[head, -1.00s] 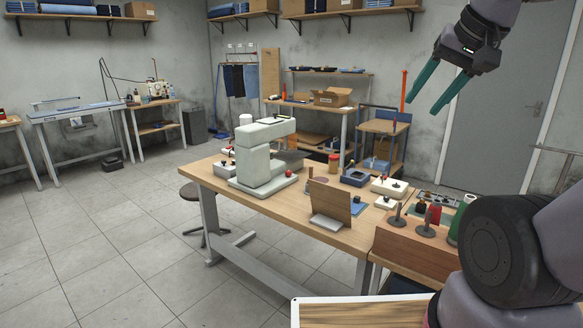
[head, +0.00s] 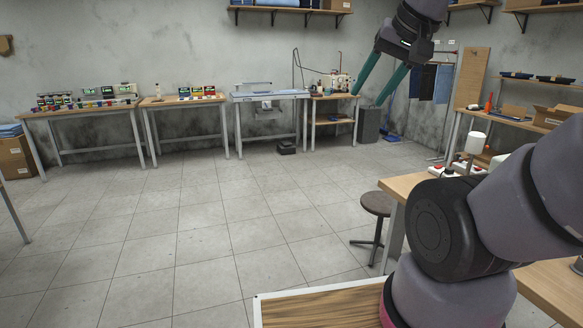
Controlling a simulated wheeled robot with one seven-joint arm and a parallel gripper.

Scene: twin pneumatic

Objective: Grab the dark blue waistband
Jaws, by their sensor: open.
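I cannot make out a dark blue waistband for certain in the head view. Small dark blue pieces (head: 517,75) lie on a shelf at the right, too small to tell what they are. Dark blue and black cloths (head: 429,82) hang from a rail left of that shelf. My gripper (head: 367,99) is at the upper right with its two teal fingers spread apart and nothing between them. It is in the air, well in front of the back wall tables.
A worktable (head: 399,187) stands at the right, partly hidden by my arm. A round stool (head: 377,203) stands beside it. Several tables, including a blue-topped one (head: 270,94), line the back wall. The tiled floor (head: 200,225) in the middle and left is clear.

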